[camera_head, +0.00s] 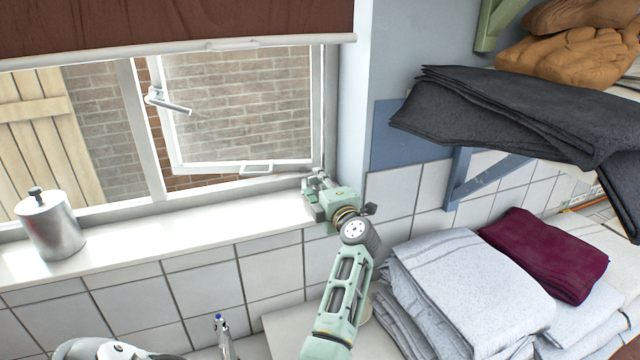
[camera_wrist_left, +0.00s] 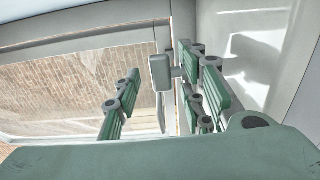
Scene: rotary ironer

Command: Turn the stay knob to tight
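My left gripper (camera_head: 316,190) is at the lower right corner of the window, just above the sill. The left wrist view shows its two green-padded fingers (camera_wrist_left: 160,88) spread apart, so it is open. A small grey block-shaped knob (camera_wrist_left: 160,73), apparently the stay knob, shows between the fingers in that view, nearer the right finger. I cannot tell whether a finger touches it. In the head view the knob is hidden by the gripper or too small to make out. The hinged window sash (camera_head: 240,110) stands ajar. My right gripper is not in view.
A metal canister (camera_head: 50,226) stands on the left of the white sill (camera_head: 190,227). Folded light towels (camera_head: 465,290) and a maroon cloth (camera_head: 545,253) lie at the lower right. A dark cloth (camera_head: 510,110) hangs from the shelf above. The middle of the sill is clear.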

